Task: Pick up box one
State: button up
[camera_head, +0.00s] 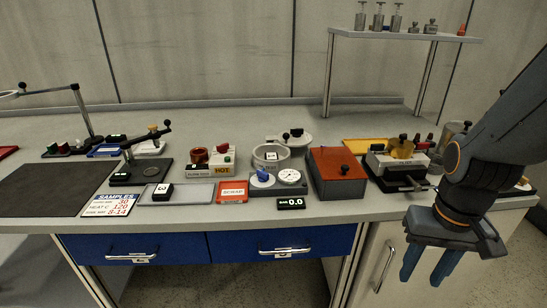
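My gripper (425,279) hangs at the lower right, in front of the bench's front edge. Its two blue fingers point down, stand apart and hold nothing, so it is open. No thing in view is clearly marked as box one. A grey box with a red-brown top and a black knob (337,165) stands on the bench, left of and beyond my gripper. A small black block with a white label (163,193) sits on a pale grey tray (190,188); its label is too small to read surely.
The grey bench top (50,145) is crowded along its front. A dial gauge unit (289,178), a red SCRAP tray (232,194) and a black clamp device (405,181) stand there. Blue drawers (135,244) with protruding handles are below. A raised shelf (390,35) holds metal weights.

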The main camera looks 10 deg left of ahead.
aim_at(271, 156)
jog(key=k, duration=0.5)
jog(key=u, duration=1.85)
jog(key=i, duration=1.6)
jog(key=z, duration=2.55)
jog(key=i, duration=0.5)
jog(key=u, duration=0.05)
